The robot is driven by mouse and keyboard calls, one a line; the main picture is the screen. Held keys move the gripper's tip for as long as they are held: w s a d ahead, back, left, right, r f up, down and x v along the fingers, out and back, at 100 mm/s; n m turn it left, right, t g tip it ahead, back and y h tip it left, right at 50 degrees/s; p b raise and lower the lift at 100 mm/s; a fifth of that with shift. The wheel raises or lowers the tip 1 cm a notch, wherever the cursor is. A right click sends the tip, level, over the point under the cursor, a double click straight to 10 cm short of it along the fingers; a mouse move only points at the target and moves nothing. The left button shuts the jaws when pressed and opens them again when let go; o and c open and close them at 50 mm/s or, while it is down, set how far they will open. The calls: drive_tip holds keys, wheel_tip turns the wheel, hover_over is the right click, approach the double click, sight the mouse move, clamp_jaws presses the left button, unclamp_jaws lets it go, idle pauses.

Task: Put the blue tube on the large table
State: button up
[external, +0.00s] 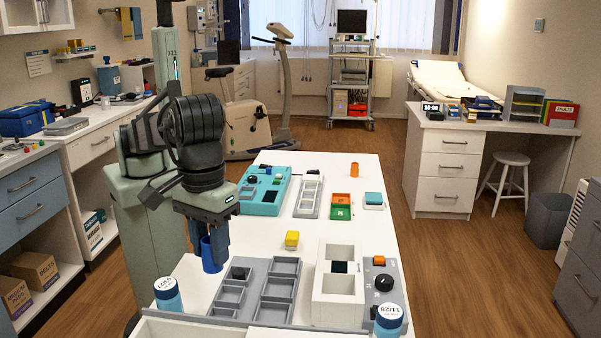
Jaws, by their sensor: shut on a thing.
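A blue tube (210,262) is between the fingers of my gripper (208,236), upright, with its lower part showing below the fingertips. My gripper points down and is shut on it. The tube is over the left edge area of the large white table (262,235), just behind a grey compartment tray. Whether its bottom touches the tabletop or hangs a little above it, I cannot tell. The fingers hide the tube's upper part.
A grey compartment tray (277,290), a white block with a dark well (338,303) and a knob panel (384,290) fill the table's front. White-capped blue jars (167,296) stand at the front.

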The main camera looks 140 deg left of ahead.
drive_tip(key=r, duration=0.3)
drive_tip(key=shift+w+a, duration=0.1)
drive_tip(key=shift+a, duration=0.1)
drive_tip(key=s+a, duration=0.2)
drive_tip(key=a, duration=1.9)
drive_tip(key=s+a, duration=0.3)
drive_tip(key=a, duration=1.9)
drive_tip(key=shift+w+f, duration=0.1)
drive_tip(key=shift+f, duration=11.75)
drive_tip(key=shift+f, duration=0.15)
drive_tip(key=o, duration=1)
